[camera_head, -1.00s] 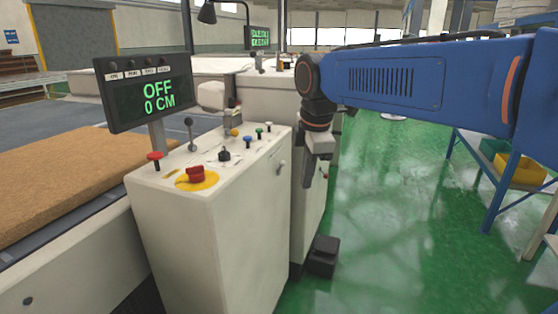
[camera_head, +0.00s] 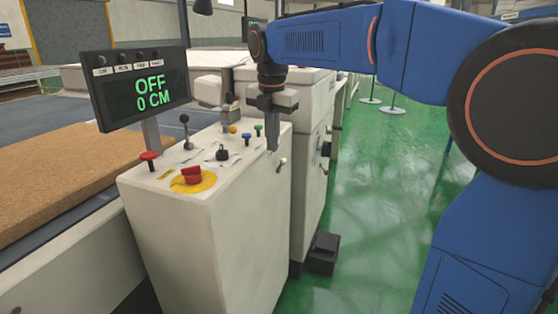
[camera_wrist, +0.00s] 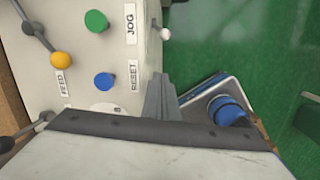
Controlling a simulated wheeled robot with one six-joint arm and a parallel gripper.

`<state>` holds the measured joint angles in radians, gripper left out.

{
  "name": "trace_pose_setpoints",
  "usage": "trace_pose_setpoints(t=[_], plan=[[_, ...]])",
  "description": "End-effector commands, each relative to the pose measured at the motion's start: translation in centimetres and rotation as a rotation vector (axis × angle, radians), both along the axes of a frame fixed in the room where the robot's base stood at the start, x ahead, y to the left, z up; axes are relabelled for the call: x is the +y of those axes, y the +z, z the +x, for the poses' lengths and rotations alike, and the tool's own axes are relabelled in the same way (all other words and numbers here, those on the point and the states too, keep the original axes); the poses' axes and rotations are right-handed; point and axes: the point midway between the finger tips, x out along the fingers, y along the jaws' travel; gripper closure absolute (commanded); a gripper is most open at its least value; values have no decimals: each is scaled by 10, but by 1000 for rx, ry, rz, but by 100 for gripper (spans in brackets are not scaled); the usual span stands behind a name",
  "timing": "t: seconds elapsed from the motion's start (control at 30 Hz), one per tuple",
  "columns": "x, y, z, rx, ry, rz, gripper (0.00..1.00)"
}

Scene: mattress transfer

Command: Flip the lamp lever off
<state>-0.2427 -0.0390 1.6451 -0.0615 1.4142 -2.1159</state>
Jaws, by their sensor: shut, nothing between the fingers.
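The pale control console (camera_head: 215,240) stands in front of me. A small lever with a pale knob (camera_head: 282,161) sticks out of its right side. The pale knob (camera_wrist: 165,33) also shows in the wrist view, beyond my fingertips. A taller lever with a dark ball (camera_head: 184,120) stands on the console top. I cannot read which lever is marked for the lamp. My gripper (camera_head: 272,149) points down at the console's right edge, close to the side lever and apart from it. In the wrist view its fingers (camera_wrist: 158,90) are together, with nothing between them.
The console top bears a red stop button (camera_head: 191,174), a red knob (camera_head: 149,158), a blue button (camera_head: 247,139) and a green button (camera_head: 258,130). A screen (camera_head: 140,88) reads OFF, 0 CM. Green floor (camera_head: 385,200) is free to the right.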

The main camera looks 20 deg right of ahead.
Motion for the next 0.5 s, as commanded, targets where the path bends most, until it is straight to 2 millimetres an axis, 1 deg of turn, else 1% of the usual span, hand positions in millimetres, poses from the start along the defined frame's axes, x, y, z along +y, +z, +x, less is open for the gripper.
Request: trace_pose_setpoints(t=[0.27, 0.37, 0.5], plan=[[0, -4, 0, 0, -2, 0, 100], [-1, -12, 1, 2, -2, 0, 100], [-1, -33, 3, 3, -2, 0, 100]])
